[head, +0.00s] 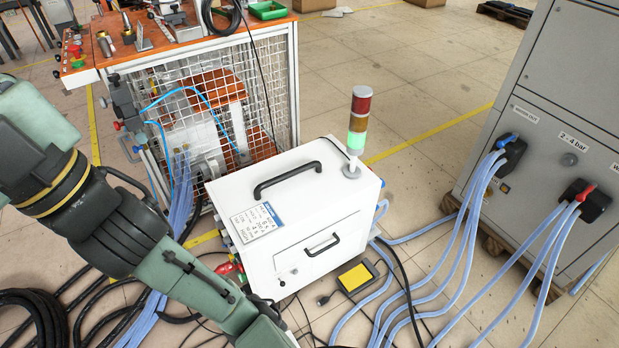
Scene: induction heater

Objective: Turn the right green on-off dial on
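I cannot make out a green on-off dial for certain in the head view. A white box (330,215) with black handles stands on the floor in the middle, and no green dial shows on its visible faces. A small red and green control (76,58) sits at the left corner of the orange-topped bench, too small to tell whether it is a dial. My arm comes in from the left and runs down past the box's left side to the bottom edge. My gripper is out of the picture.
A signal tower (358,125) with its green section lit stands on the box. A grey cabinet (560,115) at right has blue-handled and red-handled valves. Pale blue hoses (465,260) and black cables (45,315) cross the floor. A yellow-black pad (357,277) lies before the box.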

